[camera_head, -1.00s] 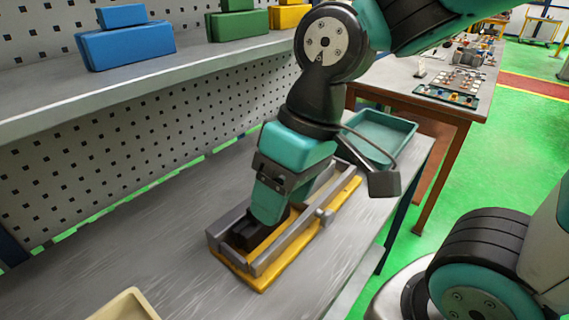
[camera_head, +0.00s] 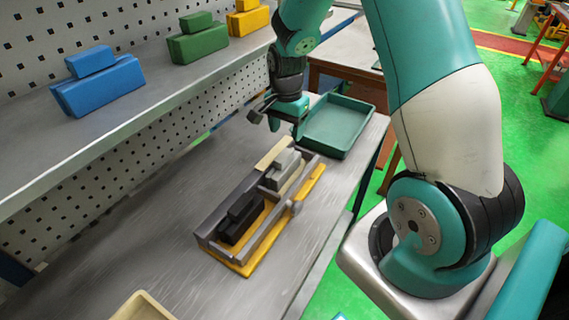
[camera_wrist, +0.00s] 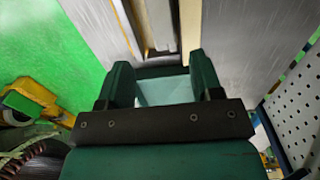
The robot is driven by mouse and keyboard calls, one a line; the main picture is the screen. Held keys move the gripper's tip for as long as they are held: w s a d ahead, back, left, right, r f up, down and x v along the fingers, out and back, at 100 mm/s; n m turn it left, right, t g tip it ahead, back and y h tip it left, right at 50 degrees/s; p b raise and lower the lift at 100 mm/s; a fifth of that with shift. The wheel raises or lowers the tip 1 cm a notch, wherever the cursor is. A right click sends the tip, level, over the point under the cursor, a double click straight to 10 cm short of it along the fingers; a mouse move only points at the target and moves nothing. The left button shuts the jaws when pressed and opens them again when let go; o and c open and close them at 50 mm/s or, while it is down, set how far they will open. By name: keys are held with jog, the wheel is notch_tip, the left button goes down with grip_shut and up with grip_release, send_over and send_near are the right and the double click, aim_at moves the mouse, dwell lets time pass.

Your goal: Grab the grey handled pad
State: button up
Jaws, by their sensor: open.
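The grey handled pad (camera_head: 282,168) sits in the far end of a grey-railed fixture on a yellow base (camera_head: 240,268). A black handled pad (camera_head: 242,218) sits in the near end of the same fixture. My gripper (camera_head: 272,118) is beyond the fixture's far end, beside and partly over the teal tray (camera_head: 352,150), apart from the grey pad. In the wrist view my gripper's two teal fingers (camera_wrist: 160,85) are apart with nothing held between them.
A raised shelf (camera_head: 130,105) on the left carries blue (camera_head: 98,82), green (camera_head: 198,40) and yellow (camera_head: 248,18) handled blocks. A cream bin (camera_head: 142,306) stands at the near edge. The bench left of the fixture is clear.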

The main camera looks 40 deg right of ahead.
aim_at(284, 155)
notch_tip(284, 155, down, 3)
jog(key=shift+r, duration=0.1)
jog(key=shift+a+f+p, duration=0.25)
jog(key=shift+f+p, duration=0.45)
jog(key=shift+f, duration=0.65)
jog(key=shift+a+f+p, duration=0.2)
jog(key=shift+f+p, duration=0.5)
jog(key=shift+f, duration=0.65)
jog(key=shift+c, duration=0.2)
grip_shut()
